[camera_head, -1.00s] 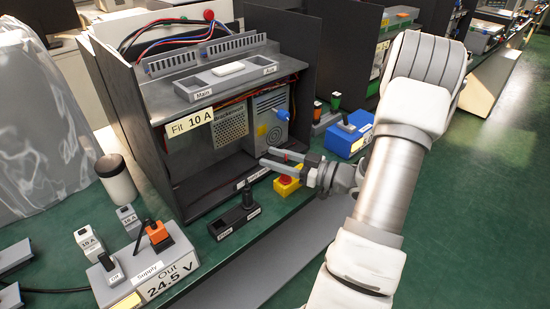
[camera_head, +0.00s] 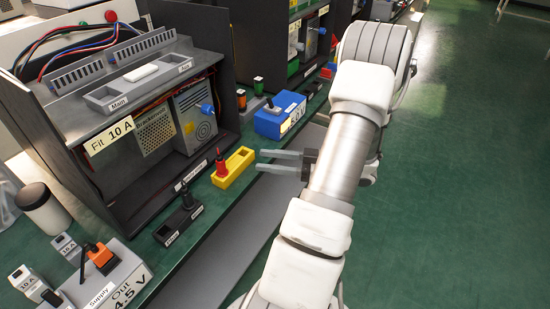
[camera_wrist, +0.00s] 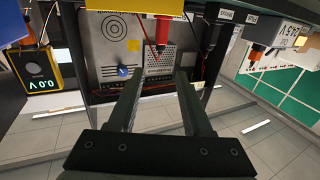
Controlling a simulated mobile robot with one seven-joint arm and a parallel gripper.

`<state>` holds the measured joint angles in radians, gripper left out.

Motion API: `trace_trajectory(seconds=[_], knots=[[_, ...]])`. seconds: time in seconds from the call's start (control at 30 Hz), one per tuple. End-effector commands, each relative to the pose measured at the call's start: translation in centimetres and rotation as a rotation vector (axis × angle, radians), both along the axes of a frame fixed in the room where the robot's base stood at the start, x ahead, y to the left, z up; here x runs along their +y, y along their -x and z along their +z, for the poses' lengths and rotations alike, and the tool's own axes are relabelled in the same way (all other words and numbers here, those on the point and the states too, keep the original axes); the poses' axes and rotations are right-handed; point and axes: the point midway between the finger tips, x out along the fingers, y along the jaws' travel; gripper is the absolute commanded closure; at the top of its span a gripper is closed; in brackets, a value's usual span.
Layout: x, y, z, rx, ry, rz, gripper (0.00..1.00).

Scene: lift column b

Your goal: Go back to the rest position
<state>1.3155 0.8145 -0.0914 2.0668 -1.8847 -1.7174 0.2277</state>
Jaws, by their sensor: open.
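My gripper (camera_head: 260,160) is open and empty. In the head view it points left, out past the bench's front edge, to the right of the yellow block (camera_head: 234,169) and apart from it. In the wrist view my gripper (camera_wrist: 158,80) shows two parallel fingers with nothing between them. The dark equipment cabinet (camera_head: 215,45) stands on the bench with its front open. A red plug stands upright in the yellow block; this red plug (camera_wrist: 162,32) also hangs into the top of the wrist view, beyond the fingertips.
A blue meter (camera_head: 272,125) is beyond the yellow block. A black block (camera_head: 178,226) and a supply box (camera_head: 118,278) with an orange plug (camera_head: 101,258) sit nearer on the green bench. Open green floor (camera_head: 450,180) lies right.

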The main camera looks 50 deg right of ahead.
Motion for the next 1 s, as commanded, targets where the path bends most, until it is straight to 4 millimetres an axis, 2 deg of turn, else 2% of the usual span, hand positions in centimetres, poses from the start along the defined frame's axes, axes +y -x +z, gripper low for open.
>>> trace_trajectory(seconds=[0.2,0.8,0.9,1.0], knots=[[-0.7,1.2,0.0,-0.001,-0.001,0.000,0.50],[-0.7,1.2,0.0,0.000,0.002,0.000,0.50],[-0.5,0.4,0.4,0.009,0.044,-0.002,0.50],[-0.1,-1.9,1.2,0.035,0.167,-0.009,0.50]])
